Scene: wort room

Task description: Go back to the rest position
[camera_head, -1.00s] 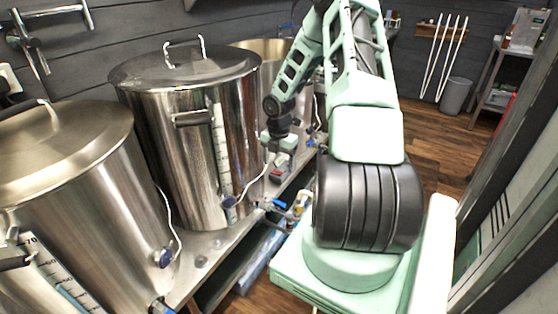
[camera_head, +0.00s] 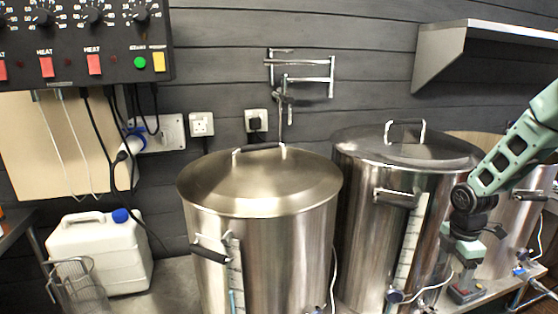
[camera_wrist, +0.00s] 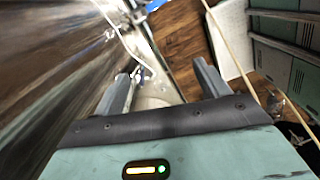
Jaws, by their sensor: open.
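My gripper (camera_wrist: 164,82) shows in the wrist view with its two fingers well apart and nothing between them. In the head view my gripper (camera_head: 467,292) hangs at the lower right, pointing down in front of the steel kettles. My green arm comes in from the right edge.
Another lidded kettle (camera_head: 275,255) stands on the steel bench, with a white jerrycan (camera_head: 95,255) to its left. A control panel (camera_head: 80,45) and a shelf (camera_head: 475,50) are on the wall. Wood floor (camera_wrist: 185,45) shows in the wrist view.

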